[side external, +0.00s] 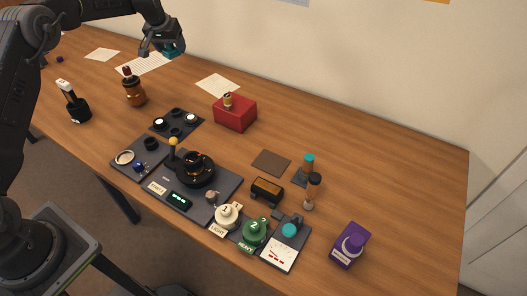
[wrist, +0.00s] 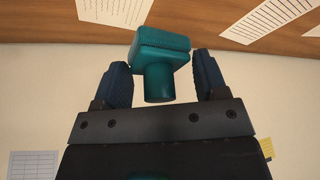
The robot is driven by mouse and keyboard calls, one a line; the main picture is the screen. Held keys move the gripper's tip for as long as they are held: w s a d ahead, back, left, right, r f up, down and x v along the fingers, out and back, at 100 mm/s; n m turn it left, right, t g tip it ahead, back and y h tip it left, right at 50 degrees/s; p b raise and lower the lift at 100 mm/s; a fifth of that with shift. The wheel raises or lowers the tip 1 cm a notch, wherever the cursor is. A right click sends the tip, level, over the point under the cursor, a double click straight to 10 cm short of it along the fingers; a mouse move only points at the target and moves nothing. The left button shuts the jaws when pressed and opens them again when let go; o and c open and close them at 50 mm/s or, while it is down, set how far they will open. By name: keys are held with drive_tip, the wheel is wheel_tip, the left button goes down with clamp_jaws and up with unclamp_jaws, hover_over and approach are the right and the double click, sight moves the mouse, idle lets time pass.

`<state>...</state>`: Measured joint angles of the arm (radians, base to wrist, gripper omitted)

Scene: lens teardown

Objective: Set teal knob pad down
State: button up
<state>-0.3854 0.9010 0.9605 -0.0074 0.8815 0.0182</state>
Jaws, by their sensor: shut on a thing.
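The teal knob pad (wrist: 163,47) is a square block with a round stem, seen between my gripper's blue finger pads in the wrist view. My gripper (wrist: 161,74) is shut on it. In the side view my gripper (side external: 160,43) is at the upper left, and the teal knob pad (side external: 173,51) shows under it, partly hidden by the fingers. It appears to be held above the far left part of the table (side external: 390,165), near the papers. Whether it touches anything cannot be told.
White papers (side external: 145,63) lie below at the far left. An amber bottle (side external: 134,93), a black brush-like tool (side external: 77,109) and a red box (side external: 236,113) stand nearby. Grey device panels (side external: 219,207) fill the front middle. A purple box (side external: 349,246) stands right; the table's right side is mostly bare.

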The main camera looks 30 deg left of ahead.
drive_tip(key=s+d+m+h, duration=0.1)
drive_tip(key=s+d+m, duration=0.25)
drive_tip(key=d, duration=1.35)
drive_tip(key=m+h, duration=0.2)
drive_tip(key=m, duration=0.1)
hover_over(270, 151)
drive_tip(key=s, duration=0.1)
wheel_tip(270, 151, down, 13)
drive_tip(key=shift+s+a+r, duration=0.1)
drive_tip(key=shift+s+r, duration=0.05)
drive_tip(key=shift+r, duration=0.05)
drive_tip(key=shift+f, duration=1.95)
drive_tip(key=shift+f, duration=0.1)
drive_tip(key=o, duration=0.5)
drive_tip(key=shift+c, duration=0.2)
drive_tip(key=o, duration=0.5)
drive_tip(key=shift+c, duration=0.2)
